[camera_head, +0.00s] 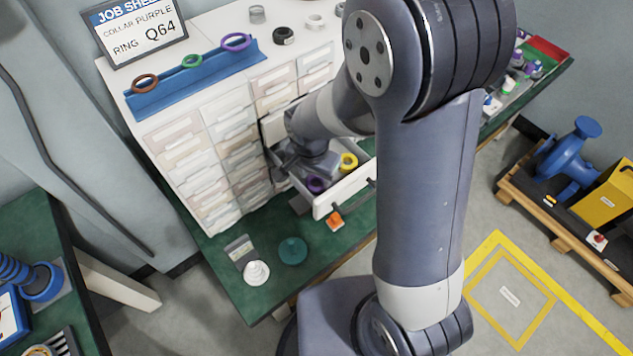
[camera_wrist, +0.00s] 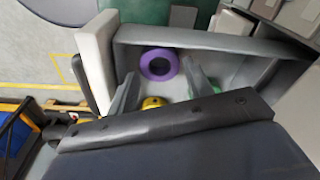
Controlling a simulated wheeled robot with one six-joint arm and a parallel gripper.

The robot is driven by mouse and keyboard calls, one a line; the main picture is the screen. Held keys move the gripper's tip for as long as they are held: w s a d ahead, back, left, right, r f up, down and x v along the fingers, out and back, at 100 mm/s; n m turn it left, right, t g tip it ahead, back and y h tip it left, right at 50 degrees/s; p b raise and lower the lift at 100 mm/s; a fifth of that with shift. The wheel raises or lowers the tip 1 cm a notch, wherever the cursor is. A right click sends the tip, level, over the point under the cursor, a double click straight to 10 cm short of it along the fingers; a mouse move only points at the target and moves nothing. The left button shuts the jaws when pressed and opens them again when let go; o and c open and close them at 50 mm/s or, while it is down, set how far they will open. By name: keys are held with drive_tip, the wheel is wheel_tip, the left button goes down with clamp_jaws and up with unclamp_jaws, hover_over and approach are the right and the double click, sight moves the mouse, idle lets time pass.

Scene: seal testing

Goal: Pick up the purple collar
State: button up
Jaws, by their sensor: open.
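The purple collar (camera_head: 316,185) lies in an open drawer (camera_head: 345,190) of the white cabinet; in the wrist view the purple collar (camera_wrist: 143,64) shows whole, near the drawer's wall. A yellow collar (camera_head: 348,162) lies in the same drawer; it is partly hidden in the wrist view (camera_wrist: 153,103). A bit of green (camera_wrist: 219,102) also shows there. My gripper (camera_wrist: 162,88) is open and empty over the drawer, its two fingers apart with the purple collar beyond them. In the head view my arm reaches into the drawer and my fingertips are not clear.
A job sheet (camera_head: 140,28) reads "collar purple, ring Q64". A blue rack (camera_head: 165,97) on the cabinet holds brown, green and purple rings. A white cone-like part (camera_head: 256,272) and a green disc (camera_head: 292,250) lie on the green bench. Drawer walls stand close around my gripper.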

drive_tip(key=shift+w+d+f, duration=0.1)
drive_tip(key=shift+f, duration=1)
drive_tip(key=shift+c, duration=0.2)
drive_tip(key=c, duration=0.7)
